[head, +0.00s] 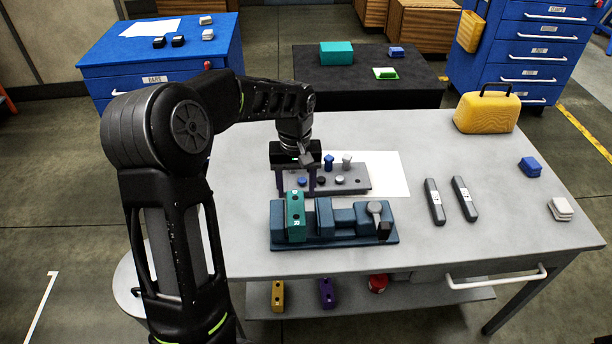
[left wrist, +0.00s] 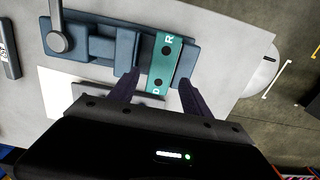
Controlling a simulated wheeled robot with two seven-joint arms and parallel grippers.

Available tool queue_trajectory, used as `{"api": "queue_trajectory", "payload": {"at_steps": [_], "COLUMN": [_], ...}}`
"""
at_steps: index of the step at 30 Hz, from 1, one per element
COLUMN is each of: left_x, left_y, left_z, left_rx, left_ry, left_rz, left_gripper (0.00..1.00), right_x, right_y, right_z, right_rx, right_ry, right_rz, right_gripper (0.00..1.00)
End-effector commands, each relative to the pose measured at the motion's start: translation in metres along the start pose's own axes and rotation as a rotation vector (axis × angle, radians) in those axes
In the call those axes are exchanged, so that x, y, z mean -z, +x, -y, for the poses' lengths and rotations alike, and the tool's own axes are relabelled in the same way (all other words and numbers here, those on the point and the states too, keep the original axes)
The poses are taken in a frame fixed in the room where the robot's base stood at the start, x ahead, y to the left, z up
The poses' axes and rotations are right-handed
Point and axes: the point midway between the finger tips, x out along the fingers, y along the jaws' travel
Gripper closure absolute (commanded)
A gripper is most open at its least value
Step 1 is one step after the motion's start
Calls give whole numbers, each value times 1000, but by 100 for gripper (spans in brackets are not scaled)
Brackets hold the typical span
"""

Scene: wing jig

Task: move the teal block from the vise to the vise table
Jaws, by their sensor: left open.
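The teal block (head: 296,218), marked R with dark holes, sits upright in the left part of the blue vise (head: 345,240). The vise stands on the grey vise table (head: 480,255). My left gripper (head: 296,188) is open and empty, just behind and above the block in the head view. In the left wrist view the teal block (left wrist: 164,65) lies between the lines of the two fingertips (left wrist: 160,78), with the vise (left wrist: 110,45) beside it. I cannot tell how far above the block the fingers are. My right gripper is not in view.
A grey plate with several pegs (head: 345,180) stands behind the vise on a white sheet (head: 390,170). Two grey bars (head: 450,200), a yellow case (head: 487,112), a blue block (head: 530,167) and a white stack (head: 561,209) lie right. The table's front right is clear.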

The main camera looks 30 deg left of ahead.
Motion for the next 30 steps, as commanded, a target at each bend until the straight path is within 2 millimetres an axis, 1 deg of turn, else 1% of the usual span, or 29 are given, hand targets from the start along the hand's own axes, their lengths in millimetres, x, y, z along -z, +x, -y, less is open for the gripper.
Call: {"api": "queue_trajectory", "payload": {"at_steps": [9, 11, 14, 18, 21, 24, 30], "left_x": [0, 0, 0, 0, 0, 0, 0], "left_y": [3, 8, 21, 43, 55, 61, 60], "left_z": [0, 0, 0, 0, 0, 0, 0], "left_rx": [0, 0, 0, 0, 0, -1, -1], "left_ry": [0, 0, 0, 0, 1, 1, 1], "left_rz": [0, 1, 1, 1, 1, -1, -1], "left_gripper": [44, 44, 44, 44, 44, 44, 44], "right_x": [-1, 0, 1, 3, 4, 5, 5], "right_y": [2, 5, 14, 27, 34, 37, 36], "right_z": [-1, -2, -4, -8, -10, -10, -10], "right_rx": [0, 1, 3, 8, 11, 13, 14], "right_ry": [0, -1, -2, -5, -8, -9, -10], "right_rz": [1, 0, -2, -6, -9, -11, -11], "right_gripper": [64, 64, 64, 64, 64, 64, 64]}}
